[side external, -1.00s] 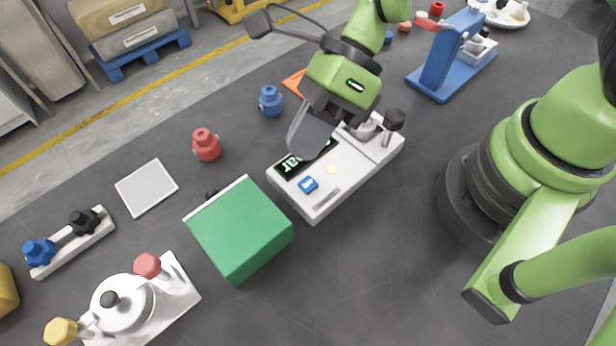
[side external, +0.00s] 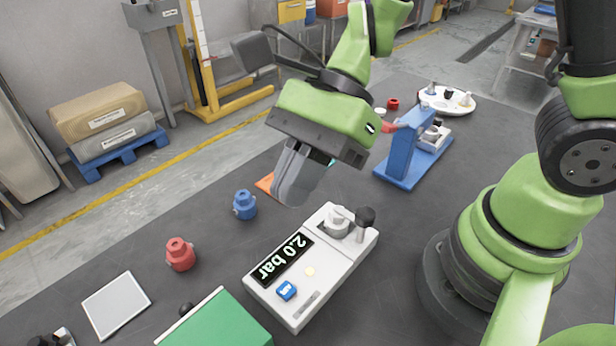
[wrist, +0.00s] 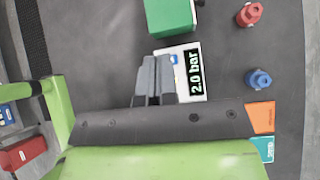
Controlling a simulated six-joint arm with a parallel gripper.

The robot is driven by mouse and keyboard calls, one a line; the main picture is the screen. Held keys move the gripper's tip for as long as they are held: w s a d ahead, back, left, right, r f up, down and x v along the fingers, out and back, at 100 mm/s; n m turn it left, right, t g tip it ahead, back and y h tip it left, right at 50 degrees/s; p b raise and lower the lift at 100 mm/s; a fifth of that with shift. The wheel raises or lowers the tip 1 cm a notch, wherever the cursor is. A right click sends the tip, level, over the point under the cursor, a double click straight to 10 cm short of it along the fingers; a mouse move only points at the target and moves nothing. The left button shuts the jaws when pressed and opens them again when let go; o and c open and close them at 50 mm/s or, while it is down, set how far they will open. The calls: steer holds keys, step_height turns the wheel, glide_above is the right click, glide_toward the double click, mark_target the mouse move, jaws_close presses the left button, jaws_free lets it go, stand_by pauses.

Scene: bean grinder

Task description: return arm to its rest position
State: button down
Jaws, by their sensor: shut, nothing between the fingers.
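My gripper (side external: 297,190) is shut and empty. In the side view it hangs above the table, over the back left part of the white machine, apart from it. The white machine (side external: 325,290) has a display (side external: 284,260) reading "2.0 bar", a blue button (side external: 287,290), a pale round button and a black knob (side external: 365,217). In the wrist view the closed fingers (wrist: 155,75) cover part of the machine, and its display (wrist: 194,73) shows beside them.
A green box (side external: 215,325) stands left of the machine. A red piece (side external: 180,254), a blue piece (side external: 245,205) and a white plate (side external: 116,305) are on the left. A blue stand (side external: 405,155) and a round white tray (side external: 448,101) are behind. Dark table right of the machine is clear.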

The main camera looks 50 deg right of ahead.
steer(key=s+d+r+n+t+h, duration=0.3)
steer(key=d+r+n, duration=0.3)
steer(key=d+n, duration=0.1)
steer(key=s+d+r+n+t+h, duration=0.3)
steer(key=d+r+n+t, duration=0.1)
steer(key=d+r+n, duration=0.2)
steer(key=shift+s+d+n+t+h, duration=0.15)
steer(key=shift+d+n+t+h, duration=0.3)
steer(key=shift+n, duration=0.45)
steer(key=shift+d, duration=0.1)
stand_by(1.9)
